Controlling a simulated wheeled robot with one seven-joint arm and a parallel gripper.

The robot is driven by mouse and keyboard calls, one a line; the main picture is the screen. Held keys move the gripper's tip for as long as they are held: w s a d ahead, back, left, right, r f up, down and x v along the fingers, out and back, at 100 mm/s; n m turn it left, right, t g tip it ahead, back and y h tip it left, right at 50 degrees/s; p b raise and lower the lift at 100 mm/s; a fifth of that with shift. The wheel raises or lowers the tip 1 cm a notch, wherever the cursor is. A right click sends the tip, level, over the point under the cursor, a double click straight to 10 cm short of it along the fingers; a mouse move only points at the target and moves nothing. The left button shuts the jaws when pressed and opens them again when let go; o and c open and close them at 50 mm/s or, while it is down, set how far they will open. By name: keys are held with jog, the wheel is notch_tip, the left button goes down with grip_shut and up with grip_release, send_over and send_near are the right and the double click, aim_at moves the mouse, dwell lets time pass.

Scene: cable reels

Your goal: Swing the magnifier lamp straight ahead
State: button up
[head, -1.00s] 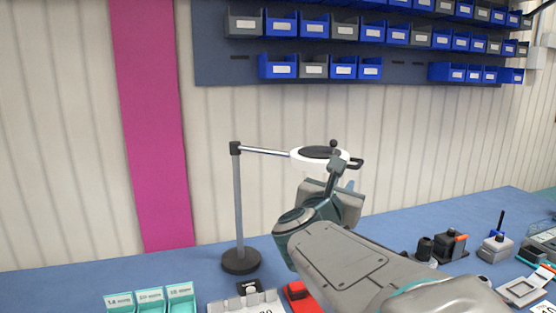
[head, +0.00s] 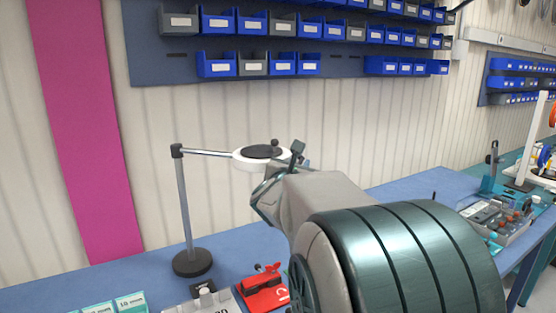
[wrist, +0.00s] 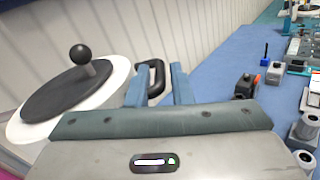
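The magnifier lamp has a grey post (head: 184,215) on a round black base and a thin arm reaching right to its white ring head (head: 244,161). The head has a dark cover and a black ball knob; it fills the left of the wrist view (wrist: 110,82). A black loop handle (wrist: 156,72) sticks out from the head. My gripper (wrist: 160,70) is open, its two blue fingers on either side of the handle in that view. Whether they touch it I cannot tell.
The lamp stands on a blue bench (head: 225,255) against a ribbed wall. A red tool (head: 264,291) and teal boxes (head: 130,302) are near its base. Blue and grey bins (head: 253,65) hang above. Small devices (wrist: 246,86) stand on the bench to the right.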

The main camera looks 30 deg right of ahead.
jog(key=shift+w+d, duration=0.3)
grip_shut()
